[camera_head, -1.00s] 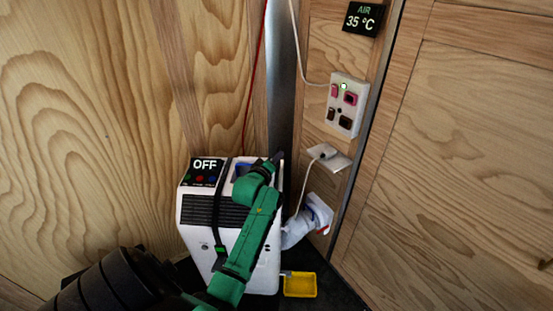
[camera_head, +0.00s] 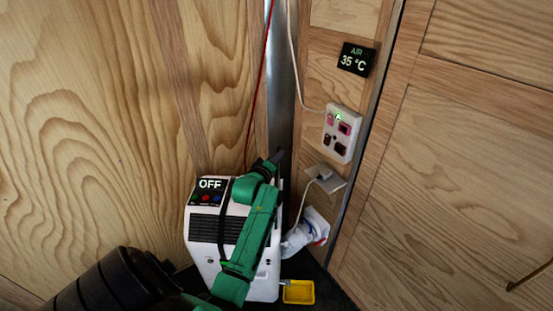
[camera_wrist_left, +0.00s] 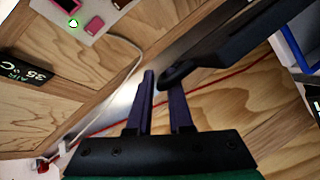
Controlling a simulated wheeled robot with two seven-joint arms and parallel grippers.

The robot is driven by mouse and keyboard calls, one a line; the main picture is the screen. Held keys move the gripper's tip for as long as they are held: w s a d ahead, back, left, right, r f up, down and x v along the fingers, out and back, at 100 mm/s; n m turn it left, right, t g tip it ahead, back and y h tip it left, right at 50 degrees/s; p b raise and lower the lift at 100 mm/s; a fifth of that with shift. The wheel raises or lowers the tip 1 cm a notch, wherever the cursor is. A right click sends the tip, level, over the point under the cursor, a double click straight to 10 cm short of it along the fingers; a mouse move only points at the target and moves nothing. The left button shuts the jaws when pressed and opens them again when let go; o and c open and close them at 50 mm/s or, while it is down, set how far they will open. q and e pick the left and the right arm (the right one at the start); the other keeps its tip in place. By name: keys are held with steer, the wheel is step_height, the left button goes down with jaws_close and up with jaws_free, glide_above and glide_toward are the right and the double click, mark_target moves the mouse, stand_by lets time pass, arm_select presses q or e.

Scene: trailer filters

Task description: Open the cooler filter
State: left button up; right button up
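The cooler (camera_head: 205,262) is a white box in the corner, with a dark louvred grille (camera_head: 207,229) on its front and a display reading OFF (camera_head: 211,184) on top. My green left arm crosses in front of its right side and hides part of it. My left gripper (camera_head: 277,156) is above the back right of the cooler, near the metal corner post. The filter cannot be made out. My right gripper is out of view.
A wall switch panel (camera_head: 342,133) with a green light and an AIR 35 °C display (camera_head: 356,59) are to the right. A white hose-like item (camera_head: 305,232) and a yellow tray (camera_head: 298,292) lie right of the cooler. A red cord (camera_head: 259,80) hangs behind it.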

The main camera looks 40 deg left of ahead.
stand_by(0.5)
arm_select(q)
steer(key=shift+s+d, duration=0.1)
steer(key=shift+s+d, duration=0.1)
steer(key=shift+s, duration=0.15)
steer(key=b+v, duration=0.2)
steer(key=v, duration=1.2)
steer(key=shift+r, duration=0.15)
